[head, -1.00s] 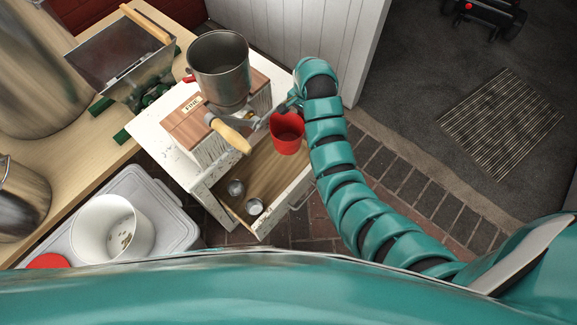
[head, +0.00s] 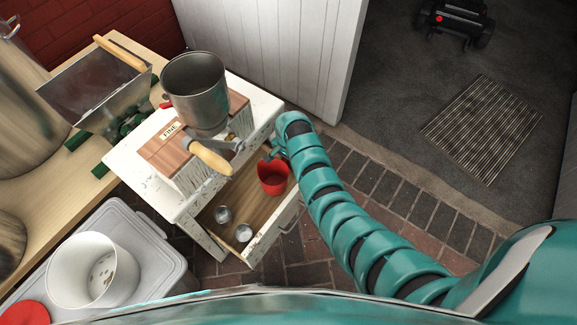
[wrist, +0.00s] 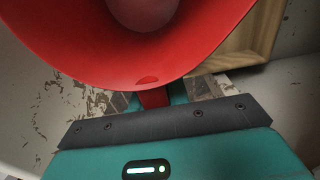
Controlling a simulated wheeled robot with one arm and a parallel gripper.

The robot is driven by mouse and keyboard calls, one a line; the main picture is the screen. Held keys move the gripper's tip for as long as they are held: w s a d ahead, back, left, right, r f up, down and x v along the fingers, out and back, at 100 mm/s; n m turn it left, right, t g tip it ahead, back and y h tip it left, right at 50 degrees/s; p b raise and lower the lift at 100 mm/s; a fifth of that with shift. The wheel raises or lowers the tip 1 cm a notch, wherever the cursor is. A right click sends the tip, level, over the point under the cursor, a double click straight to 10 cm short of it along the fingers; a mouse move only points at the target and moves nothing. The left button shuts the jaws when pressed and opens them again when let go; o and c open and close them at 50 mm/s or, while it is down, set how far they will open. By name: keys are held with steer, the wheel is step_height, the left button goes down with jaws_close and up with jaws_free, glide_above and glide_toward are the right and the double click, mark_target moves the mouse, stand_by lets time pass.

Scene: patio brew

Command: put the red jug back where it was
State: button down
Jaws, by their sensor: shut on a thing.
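The red jug (head: 272,179) is upright at the right end of the open drawer (head: 250,188) of the white worn cabinet (head: 130,158). My gripper (head: 277,154) is shut on it from the back, beside the cabinet's front. In the wrist view the jug (wrist: 190,55) fills the upper middle, with its open mouth towards the camera. The dark bar of my gripper (wrist: 165,124) lies below it, at the jug's handle. Whether the jug's base touches the drawer floor is hidden.
Two small metal cups (head: 224,214) (head: 243,232) lie at the left part of the drawer. A grinder with a metal hopper (head: 196,92) and wooden-handled crank (head: 212,158) stands on the cabinet above. A white bucket (head: 92,270) sits on a grey lid at the left.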

steer(key=shift+f, duration=1.7)
steer(key=shift+b, duration=0.3)
steer(key=shift+f, duration=0.2)
steer(key=c, duration=1.3)
jaws_free()
steer(key=shift+c, duration=0.2)
steer(key=shift+r, duration=0.1)
step_height(320, 180, up, 12)
steer(key=shift+r+p, duration=0.1)
steer(key=shift+p, duration=0.6)
